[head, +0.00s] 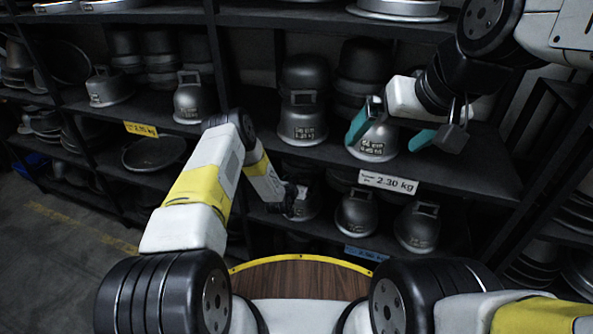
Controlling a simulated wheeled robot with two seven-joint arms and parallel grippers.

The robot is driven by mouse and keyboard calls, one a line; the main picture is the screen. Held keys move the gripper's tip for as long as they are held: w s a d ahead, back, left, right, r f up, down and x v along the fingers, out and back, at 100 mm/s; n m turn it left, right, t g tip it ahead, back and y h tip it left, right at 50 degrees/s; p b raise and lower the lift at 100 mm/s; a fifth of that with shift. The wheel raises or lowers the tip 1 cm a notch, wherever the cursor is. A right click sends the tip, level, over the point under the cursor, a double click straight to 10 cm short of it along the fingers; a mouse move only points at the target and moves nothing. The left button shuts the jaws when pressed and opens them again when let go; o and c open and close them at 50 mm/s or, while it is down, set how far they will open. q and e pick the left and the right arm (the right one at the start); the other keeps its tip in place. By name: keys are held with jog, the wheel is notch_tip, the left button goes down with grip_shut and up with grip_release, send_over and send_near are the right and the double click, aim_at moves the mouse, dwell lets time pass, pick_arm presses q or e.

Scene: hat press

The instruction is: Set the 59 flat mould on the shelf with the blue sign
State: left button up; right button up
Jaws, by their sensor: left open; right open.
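A grey metal mould (372,146) with a dark printed label stands on the middle shelf at the white sign; I cannot read its number surely. My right gripper (403,131) is open just above and in front of it, its teal fingers spread, the left one overlapping the mould. Whether they touch it is unclear.
The white sign (388,182) reads 2.30 kg; a yellow sign (141,129) is further left. Handled moulds (356,213) (417,228) stand on the lower shelf. A labelled mould (302,120) stands left of the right gripper. Shelf right of it (480,175) is clear.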

pick_arm(q)
jog(key=v, duration=0.9)
jog(key=shift+s+r, duration=0.15)
jog(key=shift+s, duration=0.2)
jog(key=shift+a, duration=0.1)
